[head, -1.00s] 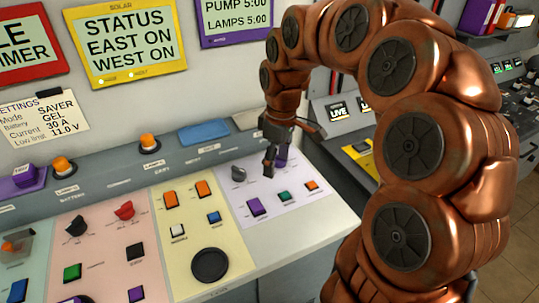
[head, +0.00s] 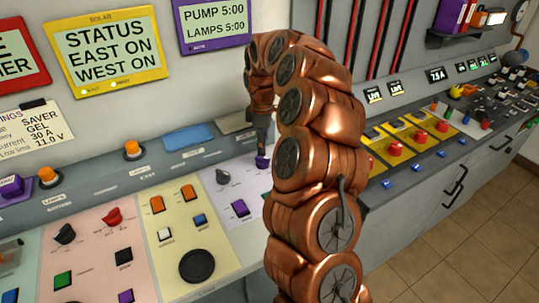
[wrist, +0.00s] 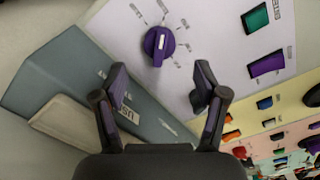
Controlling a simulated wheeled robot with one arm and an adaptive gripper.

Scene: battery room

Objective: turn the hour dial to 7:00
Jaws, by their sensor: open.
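The purple dial (wrist: 159,43) has a white pointer line and a ring of small printed labels, too blurred to read. It sits on the pale panel (wrist: 215,45). My gripper (wrist: 160,85) is open and empty, its two fingers spread, with the dial beyond the tips and roughly midway between them in the picture. In the head view my gripper (head: 261,143) hangs just above the purple dial (head: 262,161), largely covered by my arm. The purple display (head: 218,21) reads PUMP 5:00 and LAMPS 5:00.
A grey knob (head: 222,177) and a purple button (head: 240,208) lie left of the dial. In the wrist view, a green button (wrist: 256,18) and a purple button (wrist: 266,63) are to its right. A raised ledge (head: 165,165) runs behind the panel.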

